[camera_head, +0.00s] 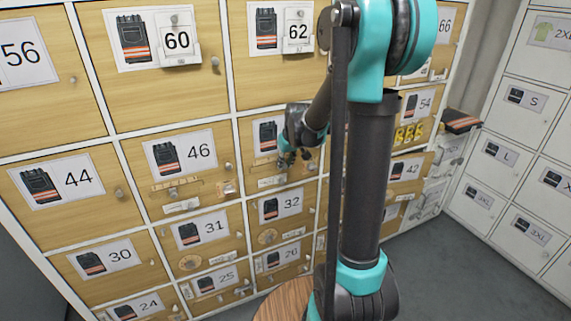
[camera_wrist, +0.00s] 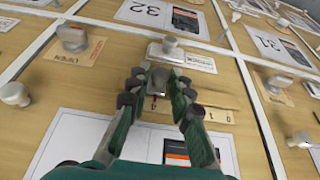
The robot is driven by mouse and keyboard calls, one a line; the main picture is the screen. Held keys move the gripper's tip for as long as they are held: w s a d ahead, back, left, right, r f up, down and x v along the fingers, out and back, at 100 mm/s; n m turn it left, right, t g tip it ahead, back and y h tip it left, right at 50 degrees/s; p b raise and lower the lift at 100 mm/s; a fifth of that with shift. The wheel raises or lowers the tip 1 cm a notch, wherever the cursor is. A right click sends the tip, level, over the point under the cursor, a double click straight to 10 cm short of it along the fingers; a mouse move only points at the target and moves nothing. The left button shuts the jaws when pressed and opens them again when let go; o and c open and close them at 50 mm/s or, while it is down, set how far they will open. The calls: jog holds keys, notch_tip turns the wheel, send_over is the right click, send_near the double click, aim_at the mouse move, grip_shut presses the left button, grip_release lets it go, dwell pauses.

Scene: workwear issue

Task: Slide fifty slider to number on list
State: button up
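My gripper (camera_head: 290,158) is at a wooden locker door in the middle column, above the 32 door. Its printed number is hidden behind my arm. In the wrist view my gripper (camera_wrist: 158,80) has its two fingers spread on either side of a small grey slider knob (camera_wrist: 158,78). I cannot tell whether they touch it. The knob sits at a pale slider strip (camera_wrist: 205,112) with digits, of which 0 and 1 show upside down at the right. Part of the strip is hidden by the fingers. No list can be made out.
In the wrist view a knob on a tan tag (camera_wrist: 78,45) is at the left and a white label plate (camera_wrist: 190,60) is just above. The 46 door (camera_head: 185,152) has a similar strip. White lockers (camera_head: 515,110) stand right. Bare floor (camera_head: 430,260) lies between.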

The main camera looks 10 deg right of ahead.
grip_shut()
jog(key=shift+a, duration=0.1)
jog(key=shift+s+a, duration=0.2)
jog(key=shift+a, duration=0.4)
jog(key=shift+s+a, duration=0.15)
jog(key=shift+a, duration=0.4)
jog(key=o, duration=0.6)
grip_release()
jog(key=v, duration=1.2)
jog(key=shift+s, duration=0.1)
